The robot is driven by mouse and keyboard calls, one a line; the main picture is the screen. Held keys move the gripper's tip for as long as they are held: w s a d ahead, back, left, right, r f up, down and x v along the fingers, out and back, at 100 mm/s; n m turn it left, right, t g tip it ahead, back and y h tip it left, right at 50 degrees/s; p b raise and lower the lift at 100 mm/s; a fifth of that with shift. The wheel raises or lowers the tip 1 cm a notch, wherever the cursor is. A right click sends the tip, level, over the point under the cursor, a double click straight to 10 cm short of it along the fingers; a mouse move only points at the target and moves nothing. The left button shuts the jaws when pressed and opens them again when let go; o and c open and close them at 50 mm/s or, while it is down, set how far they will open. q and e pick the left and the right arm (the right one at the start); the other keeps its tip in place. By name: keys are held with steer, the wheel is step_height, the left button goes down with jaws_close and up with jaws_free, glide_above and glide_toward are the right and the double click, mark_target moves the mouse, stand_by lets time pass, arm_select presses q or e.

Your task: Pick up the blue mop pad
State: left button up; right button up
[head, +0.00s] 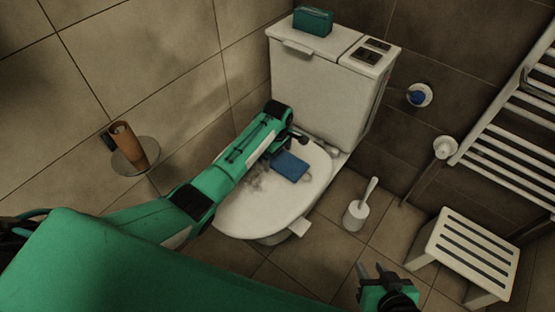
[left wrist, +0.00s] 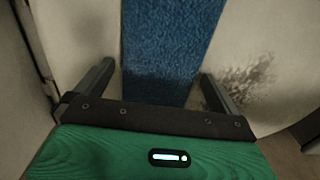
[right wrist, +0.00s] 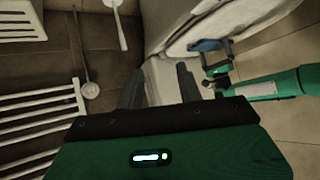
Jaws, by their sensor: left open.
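The blue mop pad (head: 291,166) lies on the white toilet lid (head: 235,217). In the left wrist view the pad (left wrist: 170,45) runs between the two fingers, with gaps at both sides. My left gripper (left wrist: 158,72) is open around the pad's near end and does not grip it. In the head view my left gripper (head: 287,145) is at the pad's upper left, its fingers mostly hidden. The right wrist view also shows the pad (right wrist: 207,45) by that gripper. My right gripper (head: 371,268) is partly open and empty, low over the floor.
Dark smudges mark the lid. The cistern (head: 325,85) stands behind it with a green box (head: 313,21) on top. A toilet brush (head: 357,212), a white slatted stool (head: 465,250) and a towel rail (head: 515,130) are to the right. A wall shelf (head: 137,158) holds a brown roll.

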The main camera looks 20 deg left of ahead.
arm_select(q)
steer(key=shift+c, duration=0.2)
steer(key=c, duration=0.9)
steer(key=shift+o, duration=0.2)
steer(key=shift+r, duration=0.1)
